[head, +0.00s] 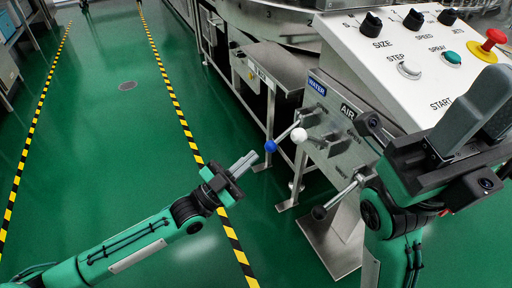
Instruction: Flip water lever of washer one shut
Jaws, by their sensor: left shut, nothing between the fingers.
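The water lever is a metal rod with a blue ball knob (270,146), sticking out to the lower left from the washer's side panel, below the blue WATER label (317,87). My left gripper (251,158) is shut and empty, close to the left of and just below the blue knob in the picture. Whether its fingertips touch the knob I cannot tell, but a small gap seems to show. My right gripper (476,112) is large at the right edge, in front of the control panel; its finger opening is not clear.
A white-knobbed lever (298,135) sits right beside the blue one, near the AIR label (347,110). A black-knobbed lever (319,212) is lower right. The sloped control panel (400,50) has knobs, buttons and a red stop button (488,45). Green floor (120,130) is open at left.

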